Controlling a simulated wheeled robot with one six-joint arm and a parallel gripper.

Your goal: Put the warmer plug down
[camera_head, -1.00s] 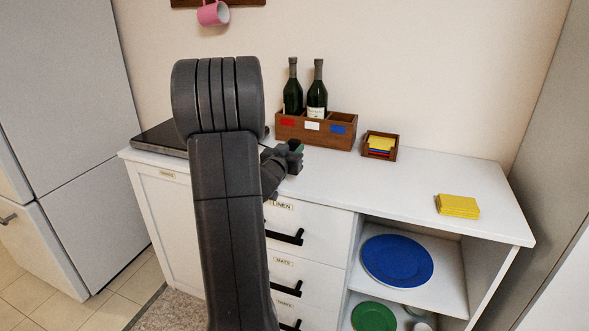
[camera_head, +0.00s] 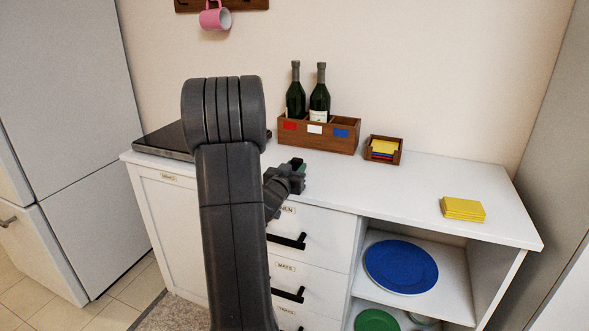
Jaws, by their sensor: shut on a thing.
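My gripper (camera_head: 297,168) is at the front part of the white counter, above the drawers and just right of my arm. It is shut on a small dark green thing (camera_head: 298,163), most likely the warmer plug, which shows only in part between the fingers. I cannot tell whether it touches the counter. A flat dark appliance (camera_head: 163,140), perhaps the warmer, lies at the counter's left end, partly hidden by my arm.
A wooden crate (camera_head: 348,147) with two dark bottles stands at the back. Right of it is a small wooden box (camera_head: 369,155) with coloured napkins. A yellow napkin stack (camera_head: 463,209) lies at the right. The white counter (camera_head: 400,187) is bare between them.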

